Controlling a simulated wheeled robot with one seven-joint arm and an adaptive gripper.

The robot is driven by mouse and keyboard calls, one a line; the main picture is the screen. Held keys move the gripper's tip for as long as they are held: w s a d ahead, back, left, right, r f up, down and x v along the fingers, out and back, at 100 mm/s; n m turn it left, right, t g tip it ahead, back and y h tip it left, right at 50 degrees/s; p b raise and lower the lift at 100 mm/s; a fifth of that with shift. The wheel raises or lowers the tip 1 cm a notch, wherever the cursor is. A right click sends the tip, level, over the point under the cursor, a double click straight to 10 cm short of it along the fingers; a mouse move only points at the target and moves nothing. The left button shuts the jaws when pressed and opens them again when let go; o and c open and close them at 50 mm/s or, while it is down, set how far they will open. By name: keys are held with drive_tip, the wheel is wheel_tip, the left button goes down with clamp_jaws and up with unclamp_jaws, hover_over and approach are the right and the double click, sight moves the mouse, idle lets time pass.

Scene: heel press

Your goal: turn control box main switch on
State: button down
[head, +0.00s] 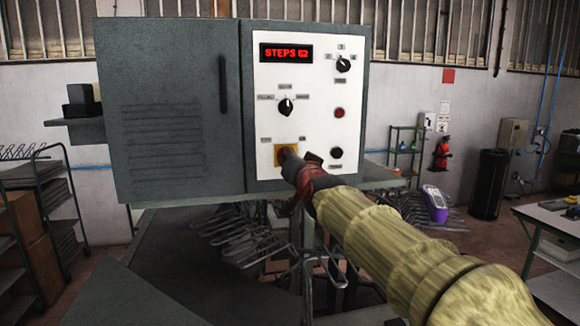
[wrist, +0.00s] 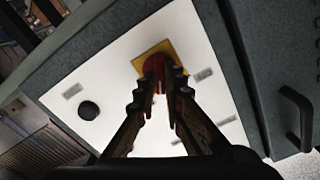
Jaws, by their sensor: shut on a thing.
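The grey control box (head: 165,120) has a white panel (head: 310,110) on its right part. The main switch, with a yellow square plate (head: 284,150), sits low on the panel's left side. In the wrist view the yellow plate (wrist: 150,55) is behind the red switch knob (wrist: 156,70). My gripper (head: 288,158) reaches the switch from the lower right. In the wrist view my gripper's fingers (wrist: 160,80) are shut around the red knob, one on each side. The knob is mostly hidden by the gripper in the head view.
The panel also has a red display (head: 286,53) reading "STEPS 62", a selector knob (head: 286,106), an upper right knob (head: 343,64), a red button (head: 339,113) and a black button (head: 336,153). The box door has a handle (head: 222,83). Metal hooks hang below the box.

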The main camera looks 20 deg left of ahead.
drive_tip(key=shift+f+m+b, duration=0.1)
drive_tip(key=shift+m+b, duration=0.35)
drive_tip(key=shift+m, duration=1.15)
drive_tip(key=c, duration=1.9)
unclamp_jaws()
drive_tip(key=shift+d, duration=0.1)
drive_tip(key=v, duration=1.2)
